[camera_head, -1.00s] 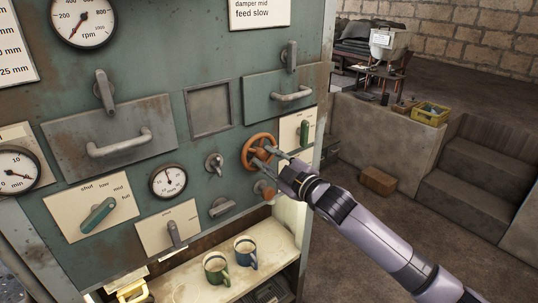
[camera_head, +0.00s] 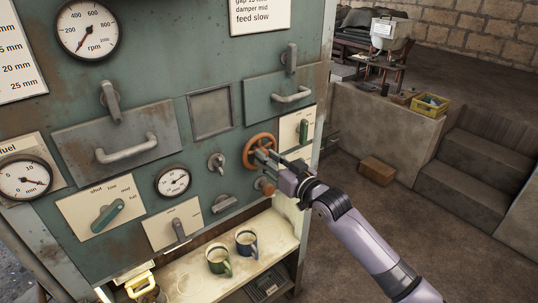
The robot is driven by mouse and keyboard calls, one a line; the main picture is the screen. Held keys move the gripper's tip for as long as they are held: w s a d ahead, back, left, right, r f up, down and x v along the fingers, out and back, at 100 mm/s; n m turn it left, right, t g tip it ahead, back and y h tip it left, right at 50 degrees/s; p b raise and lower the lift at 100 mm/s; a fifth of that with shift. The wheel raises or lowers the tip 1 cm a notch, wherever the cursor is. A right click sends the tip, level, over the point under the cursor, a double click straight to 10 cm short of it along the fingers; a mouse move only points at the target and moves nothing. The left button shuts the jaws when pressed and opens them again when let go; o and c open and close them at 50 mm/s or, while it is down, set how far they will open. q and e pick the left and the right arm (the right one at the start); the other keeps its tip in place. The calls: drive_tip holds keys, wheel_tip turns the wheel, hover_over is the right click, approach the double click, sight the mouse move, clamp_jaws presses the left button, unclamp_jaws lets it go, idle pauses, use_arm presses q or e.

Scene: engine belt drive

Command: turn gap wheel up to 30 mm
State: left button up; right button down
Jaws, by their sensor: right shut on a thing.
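The orange handwheel (camera_head: 262,136) is on the front of the green panel, right of centre. My right gripper (camera_head: 271,157) is at the right side of this wheel, shut on it; the fingers are small and partly hide the wheel's lower right part. A small round dial (camera_head: 173,181) is left of the wheel; its marks are too small to read. My left gripper is out of view.
A small orange-brown knob (camera_head: 265,186) is just below the wheel. A plate with a green lever (camera_head: 304,130) is close to its right. Two mugs, green (camera_head: 217,260) and blue (camera_head: 246,243), stand on the shelf below.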

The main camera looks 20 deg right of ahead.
drive_tip(key=shift+f+m+p, duration=0.1)
drive_tip(key=shift+m+p, duration=1.05)
drive_tip(key=shift+m, duration=2.65)
drive_tip(key=c, duration=1.3)
unclamp_jaws()
drive_tip(key=v, duration=1.2)
